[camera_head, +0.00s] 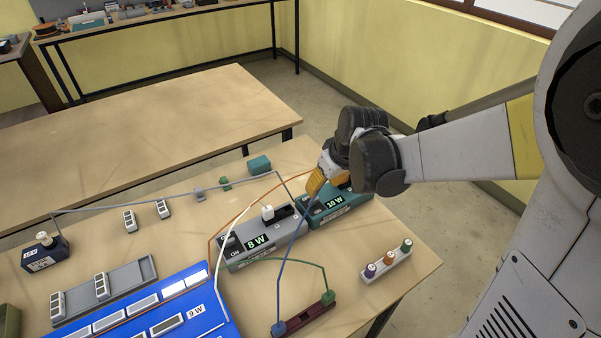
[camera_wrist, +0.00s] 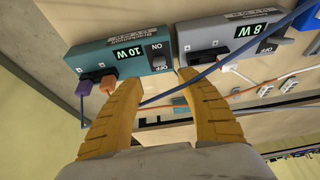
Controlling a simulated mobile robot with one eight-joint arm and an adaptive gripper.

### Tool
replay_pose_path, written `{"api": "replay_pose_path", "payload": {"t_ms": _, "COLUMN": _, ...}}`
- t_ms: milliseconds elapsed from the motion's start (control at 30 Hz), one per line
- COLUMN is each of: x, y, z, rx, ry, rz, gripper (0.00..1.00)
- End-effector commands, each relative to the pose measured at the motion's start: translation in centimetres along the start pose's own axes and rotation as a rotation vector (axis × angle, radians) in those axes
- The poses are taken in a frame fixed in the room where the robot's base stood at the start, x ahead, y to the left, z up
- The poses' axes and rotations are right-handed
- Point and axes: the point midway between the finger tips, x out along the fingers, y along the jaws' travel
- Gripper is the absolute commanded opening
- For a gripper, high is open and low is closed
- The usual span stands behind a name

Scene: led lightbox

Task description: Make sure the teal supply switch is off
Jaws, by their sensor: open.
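The teal supply (camera_head: 345,205) stands at the right of the bench and reads 10 W. In the wrist view the teal supply (camera_wrist: 82,62) shows upside down, with plugs at its left. Its switch (camera_wrist: 158,60) lies at its right end, between the ON and OFF labels; I cannot tell which way it is set. My gripper (camera_head: 316,184) is over the switch end of the teal supply. In the wrist view my gripper (camera_wrist: 163,80) is open and empty, fingertips on either side of the OFF label. Contact cannot be told.
The grey supply (camera_head: 243,258), reading 8 W, sits beside the teal one. A blue cable (camera_wrist: 215,68) runs near my fingertips. A blue panel (camera_head: 215,318) reads 9 W. A white block with coloured knobs (camera_head: 386,265) and a dark red block (camera_head: 312,313) lie in front.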

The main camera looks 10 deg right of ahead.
Motion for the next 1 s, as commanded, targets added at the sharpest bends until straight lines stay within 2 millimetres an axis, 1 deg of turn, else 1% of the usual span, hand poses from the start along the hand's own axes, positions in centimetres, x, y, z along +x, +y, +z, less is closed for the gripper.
{"api": "replay_pose_path", "payload": {"t_ms": 33, "x": 1.4, "y": 0.0, "z": 0.1, "rx": 0.000, "ry": 0.000, "rz": 0.000, "gripper": 0.45}}
{"api": "replay_pose_path", "payload": {"t_ms": 200, "x": 4.9, "y": 0.0, "z": 0.1, "rx": -0.001, "ry": 0.000, "rz": 0.000, "gripper": 0.45}}
{"api": "replay_pose_path", "payload": {"t_ms": 300, "x": 6.7, "y": 0.0, "z": 0.1, "rx": -0.001, "ry": 0.000, "rz": 0.001, "gripper": 0.45}}
{"api": "replay_pose_path", "payload": {"t_ms": 400, "x": 8.0, "y": 0.0, "z": 0.1, "rx": 0.000, "ry": 0.000, "rz": 0.001, "gripper": 0.45}}
{"api": "replay_pose_path", "payload": {"t_ms": 567, "x": 8.9, "y": 0.0, "z": 0.0, "rx": 0.001, "ry": 0.000, "rz": 0.001, "gripper": 0.45}}
{"api": "replay_pose_path", "payload": {"t_ms": 833, "x": 8.9, "y": 0.0, "z": 0.0, "rx": 0.001, "ry": 0.001, "rz": 0.001, "gripper": 0.45}}
{"api": "replay_pose_path", "payload": {"t_ms": 867, "x": 8.9, "y": 0.0, "z": 0.0, "rx": 0.001, "ry": 0.001, "rz": 0.001, "gripper": 0.41}}
{"api": "replay_pose_path", "payload": {"t_ms": 900, "x": 8.9, "y": 0.0, "z": 0.0, "rx": 0.001, "ry": 0.001, "rz": 0.001, "gripper": 0.28}}
{"api": "replay_pose_path", "payload": {"t_ms": 1000, "x": 8.9, "y": 0.0, "z": 0.0, "rx": 0.001, "ry": 0.001, "rz": 0.001, "gripper": 0.00}}
